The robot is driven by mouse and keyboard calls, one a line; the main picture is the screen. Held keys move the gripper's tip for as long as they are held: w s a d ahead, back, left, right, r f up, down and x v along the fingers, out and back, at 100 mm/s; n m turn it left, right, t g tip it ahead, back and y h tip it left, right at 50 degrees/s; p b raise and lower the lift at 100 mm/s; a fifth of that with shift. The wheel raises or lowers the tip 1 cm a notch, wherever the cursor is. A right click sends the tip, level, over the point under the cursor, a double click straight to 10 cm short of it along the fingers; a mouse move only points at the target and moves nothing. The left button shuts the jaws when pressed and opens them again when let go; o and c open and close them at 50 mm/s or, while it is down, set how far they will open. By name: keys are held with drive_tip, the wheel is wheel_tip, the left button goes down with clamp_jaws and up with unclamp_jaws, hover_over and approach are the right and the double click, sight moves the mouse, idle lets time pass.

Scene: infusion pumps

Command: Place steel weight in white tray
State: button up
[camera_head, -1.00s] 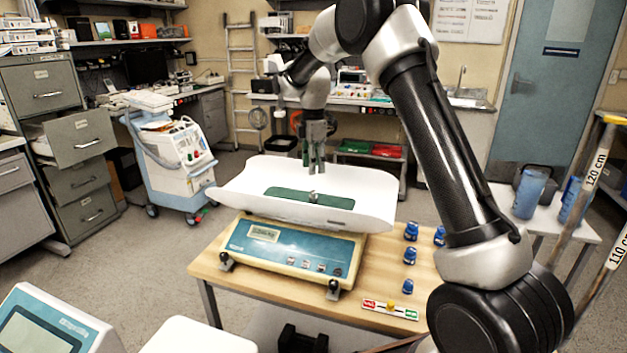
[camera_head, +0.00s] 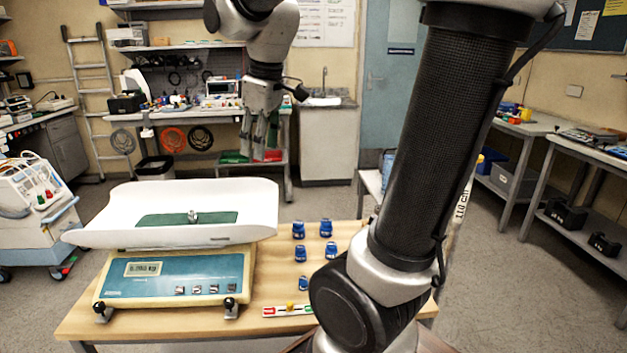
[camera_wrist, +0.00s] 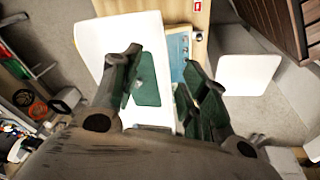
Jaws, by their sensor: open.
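The small steel weight (camera_head: 193,216) stands upright on a green mat (camera_head: 160,219) in the white tray (camera_head: 253,203) on top of the blue-faced scale (camera_head: 160,277). My gripper (camera_head: 259,148) points down, open and empty, above and to the right of the weight, near the tray's back right corner in the head view. In the wrist view my gripper (camera_wrist: 162,62) has its fingers spread, with the white tray (camera_wrist: 97,35) and green mat (camera_wrist: 148,82) below them.
A red, yellow and green strip (camera_head: 289,310) lies at the table's front. My arm hides part of the right side. A white medical cart (camera_head: 30,215) stands at the left.

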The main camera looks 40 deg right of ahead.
drive_tip(key=s+d+f+m, duration=0.1)
drive_tip(key=s+f+m, duration=0.1)
drive_tip(key=s, duration=0.5)
drive_tip(key=s+d+f+m+t, duration=0.1)
drive_tip(key=s+m, duration=0.3)
drive_tip(key=s, duration=0.4)
drive_tip(key=shift+d+f+m+t, duration=0.2)
drive_tip(key=shift+f+m+t, duration=0.1)
drive_tip(key=shift+f, duration=0.5)
idle(0.5)
